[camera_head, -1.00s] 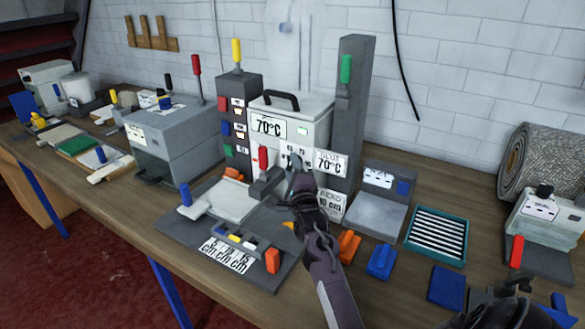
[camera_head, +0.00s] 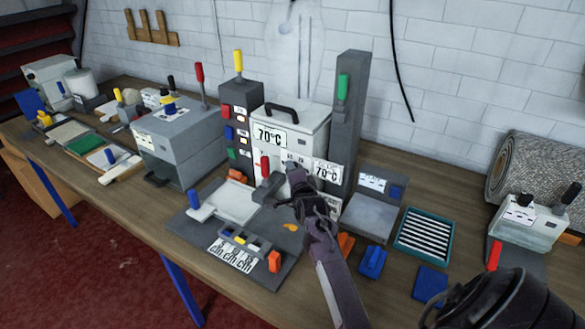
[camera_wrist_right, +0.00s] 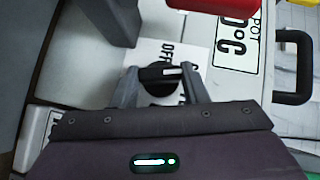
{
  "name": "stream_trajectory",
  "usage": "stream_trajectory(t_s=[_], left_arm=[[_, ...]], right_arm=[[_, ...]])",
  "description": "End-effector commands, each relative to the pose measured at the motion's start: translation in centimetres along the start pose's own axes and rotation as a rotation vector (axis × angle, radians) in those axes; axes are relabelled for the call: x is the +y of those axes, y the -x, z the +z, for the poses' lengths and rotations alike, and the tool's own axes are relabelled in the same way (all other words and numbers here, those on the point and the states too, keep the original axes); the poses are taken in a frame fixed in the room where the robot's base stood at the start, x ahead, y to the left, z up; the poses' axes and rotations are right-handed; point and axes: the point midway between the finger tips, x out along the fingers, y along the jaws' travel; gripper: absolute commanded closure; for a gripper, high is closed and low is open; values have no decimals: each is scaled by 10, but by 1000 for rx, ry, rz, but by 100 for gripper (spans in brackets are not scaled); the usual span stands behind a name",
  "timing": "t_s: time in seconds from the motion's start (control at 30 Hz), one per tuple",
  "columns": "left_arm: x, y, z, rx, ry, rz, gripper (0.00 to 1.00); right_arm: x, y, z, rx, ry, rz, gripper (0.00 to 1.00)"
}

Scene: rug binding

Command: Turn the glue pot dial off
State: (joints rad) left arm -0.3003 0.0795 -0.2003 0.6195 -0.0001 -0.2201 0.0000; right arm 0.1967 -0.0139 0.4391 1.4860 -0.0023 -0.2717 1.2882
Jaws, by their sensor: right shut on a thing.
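The glue pot (camera_head: 316,124) is a pale box with a black handle and a "70°C" label, standing at the back of the bench. Its dial (camera_wrist_right: 158,82) is a black knob with a white mark, on a white plate lettered "OFF" in the right wrist view. The white mark points toward the right of that picture. My right gripper (camera_wrist_right: 160,88) has a finger on each side of the dial and is shut on it. In the head view my right gripper (camera_head: 292,168) is at the pot's front and hides the dial. My left gripper is not in view.
A red-handled lever (camera_head: 265,166) stands just left of my right gripper; its red part shows close by in the right wrist view (camera_wrist_right: 215,3). A tall grey post (camera_head: 346,120) stands right of the pot. A teal slotted tray (camera_head: 398,245) and blue blocks lie to the right.

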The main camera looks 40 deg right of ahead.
Motion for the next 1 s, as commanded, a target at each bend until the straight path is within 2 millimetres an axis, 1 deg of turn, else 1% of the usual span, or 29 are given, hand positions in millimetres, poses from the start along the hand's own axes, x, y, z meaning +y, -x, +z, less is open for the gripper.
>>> stream_trajectory(t_s=[0.03,0.1,0.53,0.57,0.7,1.0], left_arm=[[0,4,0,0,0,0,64],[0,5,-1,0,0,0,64],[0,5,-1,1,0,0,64],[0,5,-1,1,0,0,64],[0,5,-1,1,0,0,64],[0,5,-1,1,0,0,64]], right_arm=[[-1,0,1,-2,7,10,83],[0,0,1,-2,15,18,83],[2,0,1,-1,22,26,83],[2,0,1,0,22,26,57],[1,0,0,0,22,24,39],[0,1,0,0,21,22,38]])
